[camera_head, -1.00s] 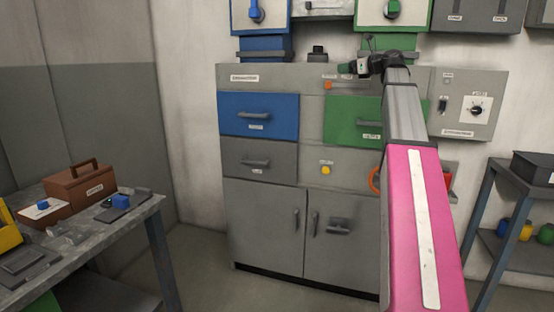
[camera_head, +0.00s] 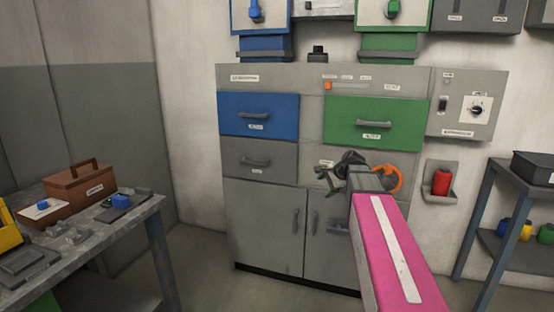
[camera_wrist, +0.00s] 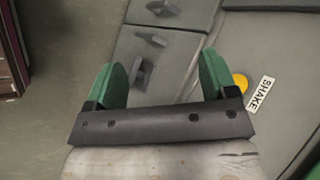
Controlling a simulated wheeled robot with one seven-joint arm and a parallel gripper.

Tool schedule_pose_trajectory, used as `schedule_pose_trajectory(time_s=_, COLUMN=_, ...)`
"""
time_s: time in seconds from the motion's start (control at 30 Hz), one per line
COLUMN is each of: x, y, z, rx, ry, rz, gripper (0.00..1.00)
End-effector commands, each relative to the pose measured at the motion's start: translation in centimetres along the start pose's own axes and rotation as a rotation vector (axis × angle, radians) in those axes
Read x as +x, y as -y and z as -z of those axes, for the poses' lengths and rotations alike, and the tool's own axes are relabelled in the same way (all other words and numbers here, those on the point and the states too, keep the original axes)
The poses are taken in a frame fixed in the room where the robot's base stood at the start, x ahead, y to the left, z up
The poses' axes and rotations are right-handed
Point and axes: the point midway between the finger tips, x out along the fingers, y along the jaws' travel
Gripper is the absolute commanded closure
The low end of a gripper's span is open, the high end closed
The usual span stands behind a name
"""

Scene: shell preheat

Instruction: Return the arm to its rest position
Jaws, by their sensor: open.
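My arm, with its pink link, reaches forward and low in front of the grey cabinet (camera_head: 260,215). My gripper (camera_head: 326,176) is in front of the cabinet's right half, above the lower doors. In the wrist view, the gripper's two green fingers (camera_wrist: 164,78) are spread wide with nothing between them. Past them show dark door handles (camera_wrist: 146,60) and, to the right, a yellow button (camera_wrist: 240,82) beside a label reading SHAKE. In the head view the gripper hides the button.
A red cylinder (camera_head: 441,182) sits in a wall holder to the right. The blue drawer (camera_head: 258,104) and green drawer (camera_head: 345,116) look closed. A workbench (camera_head: 150,208) stands left; floor between is clear.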

Motion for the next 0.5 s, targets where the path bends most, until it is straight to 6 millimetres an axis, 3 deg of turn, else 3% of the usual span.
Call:
schedule_pose_trajectory(time_s=0.03, x=1.4, y=-2.7, z=-0.7, rx=-0.061, ry=-0.010, rz=-0.046, gripper=0.22)
schedule_pose_trajectory(time_s=0.2, x=5.2, y=-10.2, z=-1.9, rx=-0.305, ry=-0.032, rz=-0.205, gripper=0.22)
schedule_pose_trajectory(time_s=0.5, x=9.0, y=-23.2, z=-4.4, rx=-0.750, ry=0.015, rz=-0.496, gripper=0.22)
